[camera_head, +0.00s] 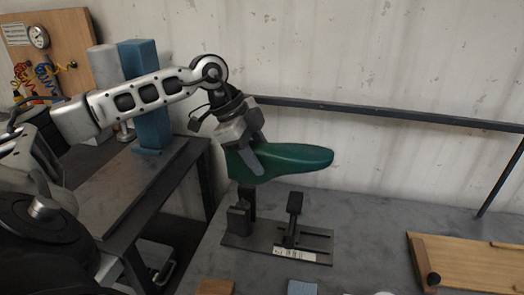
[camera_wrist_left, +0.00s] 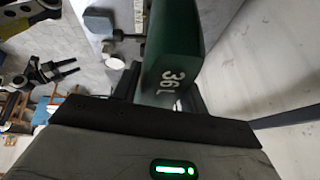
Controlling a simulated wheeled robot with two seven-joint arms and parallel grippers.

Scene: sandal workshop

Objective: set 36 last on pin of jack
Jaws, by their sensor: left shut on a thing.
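The green 36 last (camera_head: 295,158) is held roughly level, heel to the left and toe to the right. Its "36 L" mark shows in the left wrist view (camera_wrist_left: 172,78). My left gripper (camera_head: 254,160) is shut on its heel end. The jack (camera_head: 268,246) stands below on the bench, with a dark upright at the left and a padded toe support (camera_head: 295,203) at the right. The heel is above the left upright; I cannot tell whether the pin is in or touching the last. A gap shows between the toe and the toe support.
The grey bench (camera_head: 368,240) is clear right of the jack, up to a wooden board (camera_head: 465,262). A dark rail (camera_head: 400,115) runs along the wall behind. A blue upright block (camera_head: 150,100) stands on the side table at the left.

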